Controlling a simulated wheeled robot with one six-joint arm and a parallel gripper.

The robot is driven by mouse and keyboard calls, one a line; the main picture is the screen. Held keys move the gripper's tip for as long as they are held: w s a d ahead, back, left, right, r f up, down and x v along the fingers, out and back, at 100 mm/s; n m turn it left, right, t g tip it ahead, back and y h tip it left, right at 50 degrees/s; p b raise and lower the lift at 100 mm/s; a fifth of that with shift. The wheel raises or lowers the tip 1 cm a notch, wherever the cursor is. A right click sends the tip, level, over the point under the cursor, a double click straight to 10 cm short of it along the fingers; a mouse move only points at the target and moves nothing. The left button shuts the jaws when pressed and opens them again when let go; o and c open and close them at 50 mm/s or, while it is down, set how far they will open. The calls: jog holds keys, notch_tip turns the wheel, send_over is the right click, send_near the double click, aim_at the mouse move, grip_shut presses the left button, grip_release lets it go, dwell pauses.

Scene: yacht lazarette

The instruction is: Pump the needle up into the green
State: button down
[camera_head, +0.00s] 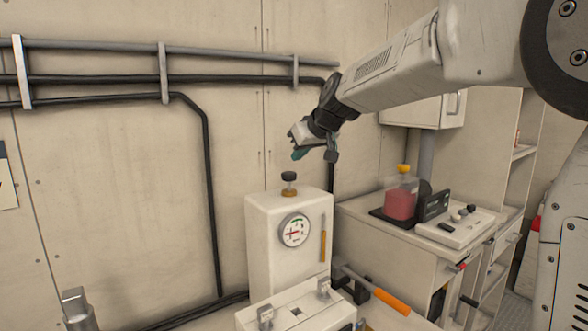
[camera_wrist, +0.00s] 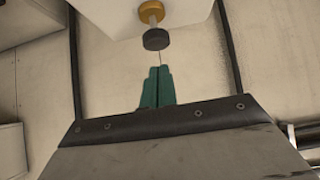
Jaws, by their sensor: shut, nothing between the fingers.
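A round gauge (camera_head: 294,231) with a white face and red and green marks is on the front of a white box (camera_head: 270,273). Its needle is too small to read surely. A lever with an orange grip (camera_head: 391,301) slants down to the right beside the box. A black knob (camera_head: 289,176) on a brass base stands on the box's top; it also shows in the wrist view (camera_wrist: 156,39). My gripper (camera_head: 298,154), with teal fingers, is above the knob and apart from it. Its fingers (camera_wrist: 159,70) are shut together and empty.
A counter (camera_head: 370,225) at right bears a red container (camera_head: 400,202) with a yellow cap and a panel with knobs (camera_head: 455,228). A white unit with metal latches (camera_head: 297,311) is in front of the box. Pipes (camera_head: 110,80) run along the wall at left.

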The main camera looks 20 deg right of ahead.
jog(key=v, duration=0.5)
jog(key=shift+s+r, duration=0.2)
jog(key=shift+r, duration=0.1)
dwell(0.9)
jog(key=s+f+m+g+h, duration=0.1)
jog(key=s+f+g, duration=0.1)
jog(key=s+f, duration=0.5)
jog(key=s+f+m+g+h, duration=0.1)
jog(key=s+f+g, duration=0.2)
jog(key=s, duration=1.6)
jog(key=s+d+f+m+g, duration=0.1)
jog(key=s+f+g, duration=0.2)
jog(key=s+f, duration=0.8)
jog(key=s, duration=0.3)
jog(key=shift+m+h, duration=0.3)
jog(key=shift+h, duration=0.1)
jog(key=shift+s+d, duration=0.1)
jog(key=shift+d, duration=0.4)
